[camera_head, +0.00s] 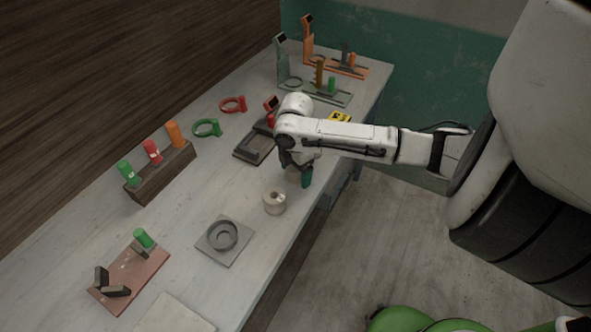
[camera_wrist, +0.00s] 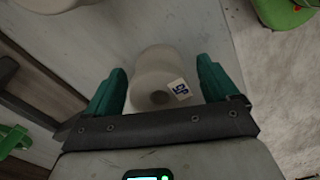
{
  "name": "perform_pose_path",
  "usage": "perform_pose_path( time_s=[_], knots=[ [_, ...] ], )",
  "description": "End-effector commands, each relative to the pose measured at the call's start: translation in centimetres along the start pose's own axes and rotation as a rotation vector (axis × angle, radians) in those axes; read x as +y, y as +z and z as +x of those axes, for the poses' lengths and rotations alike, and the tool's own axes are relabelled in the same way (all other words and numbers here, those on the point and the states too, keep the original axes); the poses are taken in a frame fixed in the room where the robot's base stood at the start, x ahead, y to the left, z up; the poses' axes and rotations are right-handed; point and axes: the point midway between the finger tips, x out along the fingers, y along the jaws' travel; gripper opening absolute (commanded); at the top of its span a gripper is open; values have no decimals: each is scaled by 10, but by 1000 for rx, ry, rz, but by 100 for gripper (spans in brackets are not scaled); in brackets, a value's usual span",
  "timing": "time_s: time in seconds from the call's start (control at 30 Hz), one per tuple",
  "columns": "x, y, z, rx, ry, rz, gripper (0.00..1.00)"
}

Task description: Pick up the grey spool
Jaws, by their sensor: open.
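A pale grey-beige spool (camera_wrist: 152,70) with a small printed label and a dark centre hole is between the fingers of my gripper (camera_wrist: 163,74) in the wrist view. The teal fingers are open, one on each side, with narrow gaps showing.
A grey square plate with a round ring (camera_head: 239,242) lies nearer the front. A wooden block (camera_head: 160,170) with green, red and orange pegs stands at left. A dark tray (camera_head: 254,149) is behind my gripper. The table edge (camera_head: 283,262) drops off to the right.

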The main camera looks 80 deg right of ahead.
Motion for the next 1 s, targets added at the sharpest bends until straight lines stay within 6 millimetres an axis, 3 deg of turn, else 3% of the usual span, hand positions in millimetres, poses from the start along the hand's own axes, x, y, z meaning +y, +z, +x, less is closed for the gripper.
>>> perform_pose_path(
  time_s=[0.27,1.0],
  knots=[
    [0,0,3,0,1,0,87],
    [0,0,2,0,2,0,19]
  ],
)
